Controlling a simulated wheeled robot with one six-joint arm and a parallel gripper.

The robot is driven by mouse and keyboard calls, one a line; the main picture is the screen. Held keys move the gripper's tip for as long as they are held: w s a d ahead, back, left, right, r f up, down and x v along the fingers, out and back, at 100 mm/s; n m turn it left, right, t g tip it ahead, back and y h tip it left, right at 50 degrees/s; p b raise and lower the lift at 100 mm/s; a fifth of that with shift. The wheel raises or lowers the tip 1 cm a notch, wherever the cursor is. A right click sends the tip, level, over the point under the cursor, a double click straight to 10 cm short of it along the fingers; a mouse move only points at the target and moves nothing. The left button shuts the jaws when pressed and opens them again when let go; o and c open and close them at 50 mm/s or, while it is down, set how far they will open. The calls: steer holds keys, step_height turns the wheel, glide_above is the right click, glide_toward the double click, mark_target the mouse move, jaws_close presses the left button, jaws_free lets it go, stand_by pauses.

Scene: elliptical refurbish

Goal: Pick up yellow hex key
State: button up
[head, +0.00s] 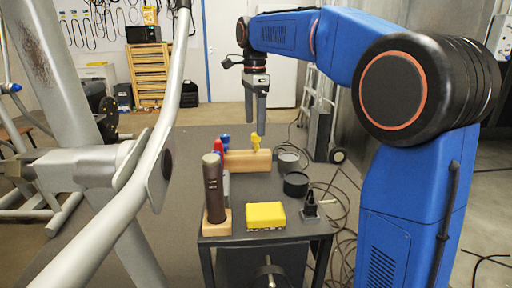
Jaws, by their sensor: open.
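The yellow hex key (256,141) stands upright in a wooden block (247,161) at the back of the small dark table. Only its yellow upper part shows. My gripper (256,119) hangs pointing down above the block, with its fingertips near the top of the yellow key. The picture does not show clearly how far apart they are in depth. The gripper is open, and nothing shows between its fingers.
Blue and red handles (224,140) stand just left of the yellow key. A dark brown cylinder (213,188), a yellow sponge (265,215), round dark containers (296,184) and a small black item (310,205) occupy the table (285,235). Grey exercise-machine bars (135,190) rise at left.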

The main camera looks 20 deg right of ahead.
steer(key=shift+s+d+f, duration=0.1)
steer(key=shift+s+f, duration=0.05)
steer(key=shift+f, duration=1.15)
steer(key=shift+s+d+f, duration=0.1)
steer(key=shift+f, duration=1.15)
steer(key=c, duration=1.4)
steer(key=shift+o, duration=0.2)
step_height(320, 180, up, 10)
steer(key=shift+r, duration=0.1)
steer(key=o, duration=0.6)
steer(key=c, duration=0.9)
steer(key=shift+o, duration=0.2)
